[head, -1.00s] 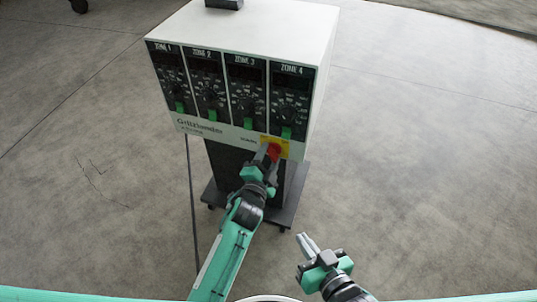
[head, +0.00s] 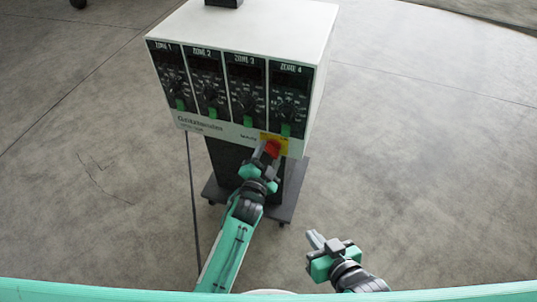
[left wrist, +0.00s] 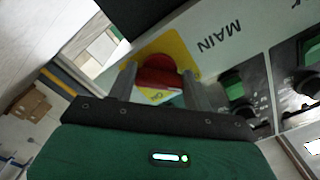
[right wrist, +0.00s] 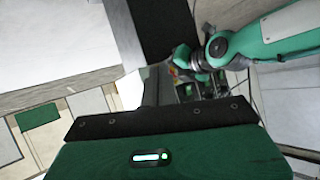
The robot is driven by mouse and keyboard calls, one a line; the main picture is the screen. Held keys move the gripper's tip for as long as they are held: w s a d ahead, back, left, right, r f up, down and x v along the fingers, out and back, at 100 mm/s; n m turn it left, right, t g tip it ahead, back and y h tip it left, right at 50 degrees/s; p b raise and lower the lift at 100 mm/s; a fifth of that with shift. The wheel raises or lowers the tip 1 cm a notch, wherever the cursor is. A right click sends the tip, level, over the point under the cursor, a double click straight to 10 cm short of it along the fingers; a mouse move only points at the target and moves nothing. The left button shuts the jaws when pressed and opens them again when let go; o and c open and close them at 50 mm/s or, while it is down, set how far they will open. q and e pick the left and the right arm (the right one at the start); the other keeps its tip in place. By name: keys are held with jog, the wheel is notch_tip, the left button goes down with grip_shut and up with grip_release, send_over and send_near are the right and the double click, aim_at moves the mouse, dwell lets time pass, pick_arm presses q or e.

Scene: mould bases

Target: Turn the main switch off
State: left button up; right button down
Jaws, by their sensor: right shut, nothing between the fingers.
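The red main switch (left wrist: 158,74) sits on a yellow plate (left wrist: 178,47) beside the word MAIN in the left wrist view. In the head view the switch (head: 272,148) is at the lower right of the control cabinet's front (head: 228,125). My left gripper (head: 264,154) is at the switch. Its two fingers (left wrist: 160,82) stand apart, one on each side of the red knob. I cannot tell whether they press on it. My right gripper (head: 314,238) is shut and empty, low in front of the cabinet and to its right.
The white cabinet has several black zone panels (head: 248,90) with dials and green switches above the main switch. It stands on a dark wheeled base (head: 284,212). A dark cable (head: 194,205) hangs at its left. The grey floor around is mostly clear.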

pick_arm(q)
jog(key=o, duration=0.4)
jog(key=shift+o, duration=0.2)
jog(key=p+v, duration=0.1)
jog(key=v, duration=1.2)
jog(key=shift+s+p, duration=0.35)
jog(key=shift+p, duration=0.05)
pick_arm(e)
jog(key=d+g, duration=0.1)
jog(key=s+d+g+h, duration=0.1)
jog(key=d, duration=0.1)
jog(key=shift+d+f+h, duration=0.1)
jog(key=shift+d+h, duration=0.05)
jog(key=shift+h, duration=0.15)
pick_arm(q)
jog(key=shift+a, duration=0.15)
